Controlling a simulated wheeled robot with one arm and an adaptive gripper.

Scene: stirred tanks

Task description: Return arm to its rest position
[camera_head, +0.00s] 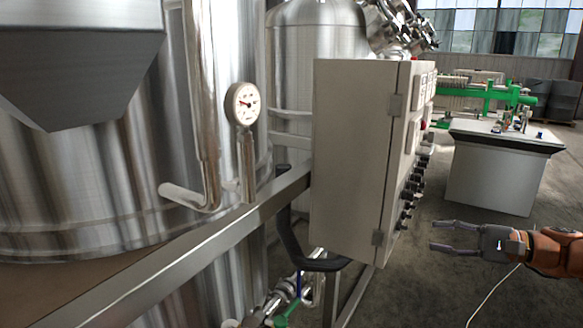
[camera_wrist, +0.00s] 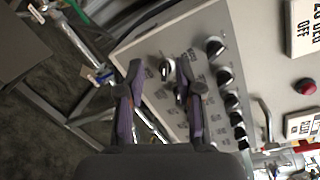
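My gripper (camera_head: 437,236) is at the lower right in the head view, at the end of my orange arm. Its two fingers point left towards the control cabinet (camera_head: 352,150). The fingers are spread apart with nothing between them. In the wrist view my gripper (camera_wrist: 160,85) also shows open, in front of the cabinet's panel (camera_wrist: 262,50). Behind and beside the fingers are several black knobs (camera_wrist: 224,76). No contact between fingers and knobs is clear.
Large steel tanks (camera_head: 318,60) and a pressure gauge (camera_head: 243,104) stand on the left, behind a metal rail (camera_head: 195,245). A grey workbench (camera_head: 490,175) with green equipment stands at the back right. Open concrete floor (camera_head: 400,295) lies under my arm.

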